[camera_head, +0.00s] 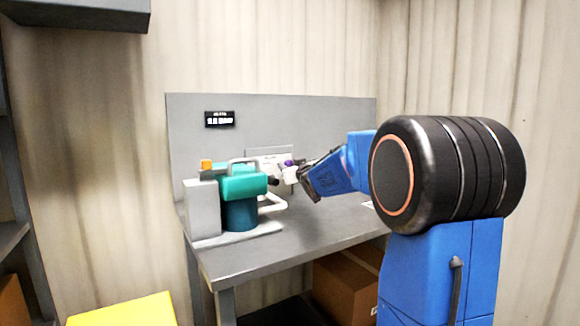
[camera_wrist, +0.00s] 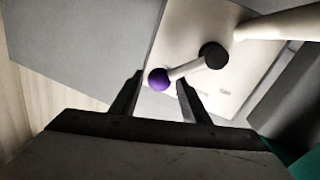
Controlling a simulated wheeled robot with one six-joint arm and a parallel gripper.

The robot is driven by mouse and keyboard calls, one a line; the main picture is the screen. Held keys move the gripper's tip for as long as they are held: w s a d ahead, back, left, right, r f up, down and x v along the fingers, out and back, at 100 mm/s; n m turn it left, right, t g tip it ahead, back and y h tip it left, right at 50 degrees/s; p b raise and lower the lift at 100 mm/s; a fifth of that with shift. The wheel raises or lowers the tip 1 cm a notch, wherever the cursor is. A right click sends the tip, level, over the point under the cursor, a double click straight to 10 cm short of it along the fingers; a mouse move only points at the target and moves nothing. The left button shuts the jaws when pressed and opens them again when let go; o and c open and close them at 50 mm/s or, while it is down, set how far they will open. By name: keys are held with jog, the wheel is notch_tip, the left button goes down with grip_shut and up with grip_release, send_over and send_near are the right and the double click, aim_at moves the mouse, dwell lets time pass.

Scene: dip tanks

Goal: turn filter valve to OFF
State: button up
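The filter valve has a light lever (camera_wrist: 186,69) running from a dark round hub (camera_wrist: 213,55) to a purple ball knob (camera_wrist: 159,78). In the wrist view the lever slants down to the left from the hub. My gripper (camera_wrist: 160,80) is open, with one dark finger on each side of the knob end; I cannot tell whether either finger touches it. In the head view the purple knob (camera_head: 289,162) shows just left of my gripper (camera_head: 302,180), and my gripper partly hides the valve. The valve's ON and OFF markings are not legible.
A teal pump unit (camera_head: 240,183) with a grey box (camera_head: 203,208) stands on the grey bench (camera_head: 300,240), left of my gripper. A pale pipe (camera_wrist: 280,24) passes close to the hub. A grey back panel (camera_head: 340,120) rises behind. Cardboard boxes (camera_head: 345,290) sit below.

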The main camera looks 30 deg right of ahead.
grip_shut()
